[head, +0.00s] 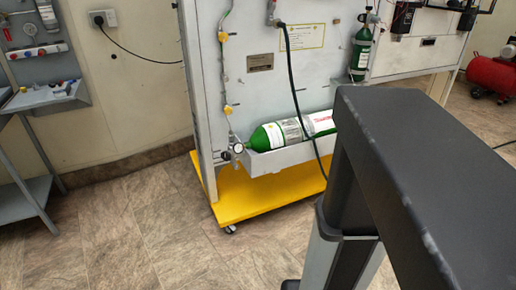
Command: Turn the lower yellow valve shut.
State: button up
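The lower yellow valve (228,110) is a small yellow fitting on a thin vertical pipe at the left side of the white panel (262,92). The upper yellow valve (223,37) sits on the same pipe higher up. Both are too small in the head view to tell how their handles stand. Below the lower valve, the pipe meets a round gauge (238,148) beside the neck of a green cylinder (268,137). My gripper is not in view. A large dark part of my own body covers the right front of the picture.
The green cylinder lies in a white trough (268,162) on the panel, above a yellow wheeled base (268,190). A black hose (293,90) hangs down the panel. A grey side table (48,108) stands at left. Tiled floor (125,225) before the panel is clear.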

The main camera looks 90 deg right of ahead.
aim_at(228, 111)
jog(key=u, duration=0.15)
jog(key=k, duration=0.1)
jog(key=z, duration=2.5)
jog(key=k, duration=0.95)
jog(key=u, duration=0.15)
jog(key=i, duration=0.95)
jog(key=z, duration=0.15)
